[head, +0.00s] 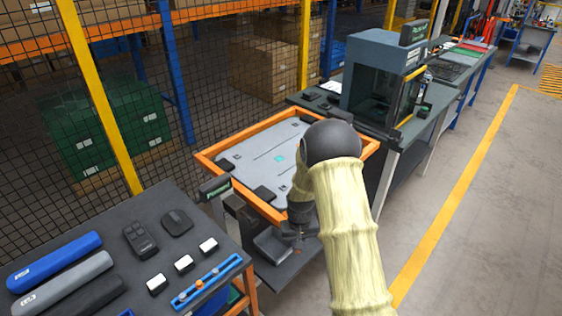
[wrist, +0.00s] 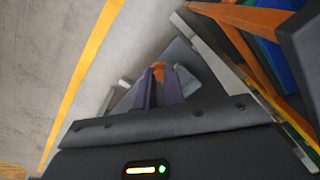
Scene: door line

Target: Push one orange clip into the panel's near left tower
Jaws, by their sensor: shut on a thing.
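My gripper (head: 298,236) hangs below my sleeved arm, just past the near right corner of the orange frame. In the wrist view my gripper (wrist: 158,73) is shut on an orange clip (wrist: 158,68) held between the tips of its dark fingers. In the head view the held clip is a tiny orange speck. The grey panel (head: 262,150) lies in an orange frame (head: 247,199). Dark blocks sit along its edges; I cannot tell which part is the near left tower. My arm covers the panel's right near part.
A dark table (head: 60,245) at the left holds a blue rail (head: 205,285) with small coloured pieces, white blocks, a scanner and long cases. A glass-fronted machine (head: 385,85) stands behind the panel on a bench. A mesh fence runs along the left. The floor at right is clear.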

